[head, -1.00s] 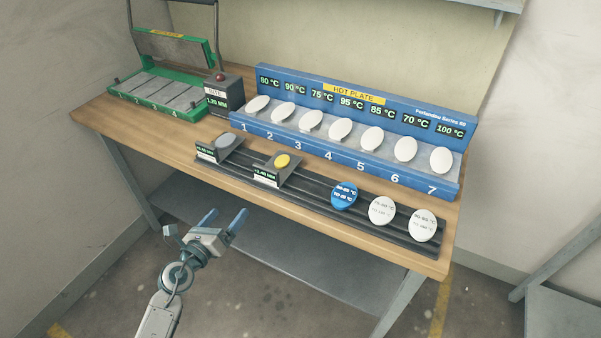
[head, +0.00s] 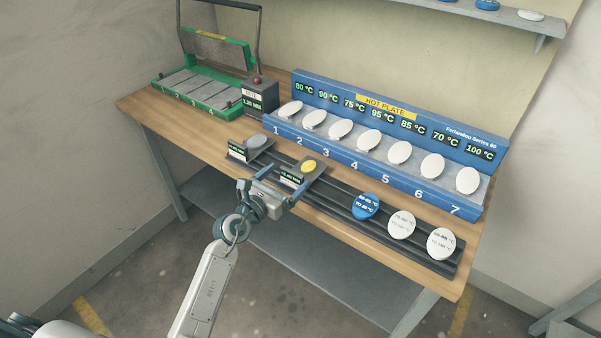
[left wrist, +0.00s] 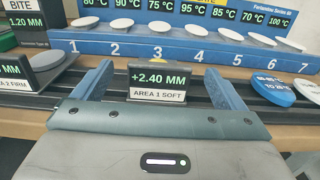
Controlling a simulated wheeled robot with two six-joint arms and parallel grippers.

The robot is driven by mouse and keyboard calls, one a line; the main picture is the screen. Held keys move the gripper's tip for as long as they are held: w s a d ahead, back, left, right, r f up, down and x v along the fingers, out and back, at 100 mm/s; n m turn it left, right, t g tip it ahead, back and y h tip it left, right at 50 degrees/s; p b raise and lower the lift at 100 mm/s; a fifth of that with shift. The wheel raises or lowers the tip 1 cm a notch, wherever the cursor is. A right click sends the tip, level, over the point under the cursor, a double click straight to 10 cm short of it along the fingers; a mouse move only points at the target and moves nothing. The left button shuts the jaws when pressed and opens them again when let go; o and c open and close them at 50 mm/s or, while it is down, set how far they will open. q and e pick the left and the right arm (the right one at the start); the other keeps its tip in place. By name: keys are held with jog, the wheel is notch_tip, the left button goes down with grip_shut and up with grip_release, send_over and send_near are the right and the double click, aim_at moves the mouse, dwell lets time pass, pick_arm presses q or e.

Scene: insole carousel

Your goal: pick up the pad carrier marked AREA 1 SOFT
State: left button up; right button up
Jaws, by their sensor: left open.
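The pad carrier marked AREA 1 SOFT (left wrist: 159,82) stands straight ahead in the left wrist view, its display reading +2.40 MM. In the head view this carrier (head: 292,181) sits on the dark rail with a yellow pad (head: 308,166) on top. My left gripper (head: 283,182) is open in front of it. In the left wrist view its blue fingers (left wrist: 158,90) stand one to each side of the label, and I cannot tell whether they touch it. The right gripper is not in view.
Another carrier (head: 237,151) with a grey pad stands left on the rail (head: 335,196); its label ends in AREA 2 FIRM. A blue disc (head: 366,207) and two white discs lie to the right. The blue hot plate (head: 400,110) stands behind, the green press (head: 215,97) at back left.

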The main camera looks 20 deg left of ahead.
pick_arm(q)
jog(key=shift+x, duration=1.15)
jog(key=shift+s, duration=0.1)
jog(key=c, duration=1.1)
jog(key=shift+r, duration=0.1)
